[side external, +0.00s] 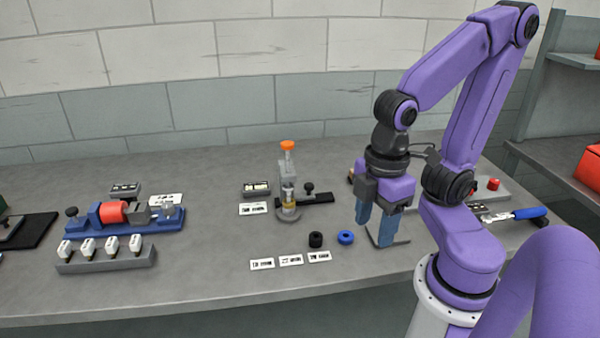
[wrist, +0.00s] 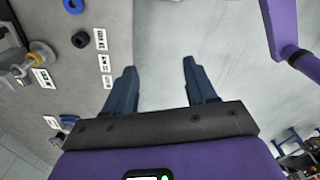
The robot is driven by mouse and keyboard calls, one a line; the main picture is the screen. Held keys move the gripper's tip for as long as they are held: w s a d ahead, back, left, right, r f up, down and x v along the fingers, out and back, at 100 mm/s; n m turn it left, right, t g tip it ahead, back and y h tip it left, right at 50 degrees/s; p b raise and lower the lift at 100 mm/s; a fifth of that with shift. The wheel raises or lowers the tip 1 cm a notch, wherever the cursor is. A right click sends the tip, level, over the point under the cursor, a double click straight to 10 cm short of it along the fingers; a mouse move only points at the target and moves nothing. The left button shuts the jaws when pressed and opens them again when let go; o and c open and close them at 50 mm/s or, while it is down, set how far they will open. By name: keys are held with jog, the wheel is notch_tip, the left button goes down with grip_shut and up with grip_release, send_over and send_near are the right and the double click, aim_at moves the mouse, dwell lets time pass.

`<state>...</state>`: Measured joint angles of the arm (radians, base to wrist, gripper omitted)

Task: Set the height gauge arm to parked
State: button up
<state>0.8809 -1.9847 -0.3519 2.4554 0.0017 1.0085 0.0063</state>
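The upright device that looks like the height gauge (side external: 288,185) stands mid-bench, with a round base, a grey and amber column and an orange top. A dark piece with a black knob (side external: 310,192) lies just right of it; I cannot tell whether it is the gauge's arm or what setting it has. In the wrist view the gauge (wrist: 40,52) seems to be at the left edge, partly cut off. My gripper (side external: 377,232) is to the right of the gauge and apart from it. Its blue fingers (wrist: 159,70) are spread, with nothing between them.
Several white labels (side external: 290,260) lie near the front edge. A blue fixture with a red cylinder (side external: 112,212) stands left, behind a row of white-topped pieces (side external: 112,245). A blue-handled tool (side external: 528,213) lies right.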

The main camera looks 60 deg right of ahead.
notch_tip(320, 180, up, 6)
jog(key=w+d+r+m+g+y, duration=0.1)
jog(key=w+d+m, duration=0.2)
jog(key=w+m, duration=0.6)
jog(key=w+d+r+m+g, duration=0.1)
jog(key=w+d+m, duration=0.1)
jog(key=w+m, duration=0.7)
jog(key=w+d+f+m+t+y, duration=0.1)
jog(key=w+d+m, duration=0.3)
jog(key=d, duration=0.5)
jog(key=w+d+f+m+y, duration=0.1)
jog(key=w+d+m, duration=0.25)
jog(key=d, duration=0.45)
jog(key=w+d+f+m+t+y, duration=0.1)
jog(key=w+d+m, duration=0.35)
jog(key=d, duration=0.45)
send_near(309, 184)
jog(key=shift+m, duration=0.3)
jog(key=x, duration=0.8)
jog(key=shift+f, duration=0.25)
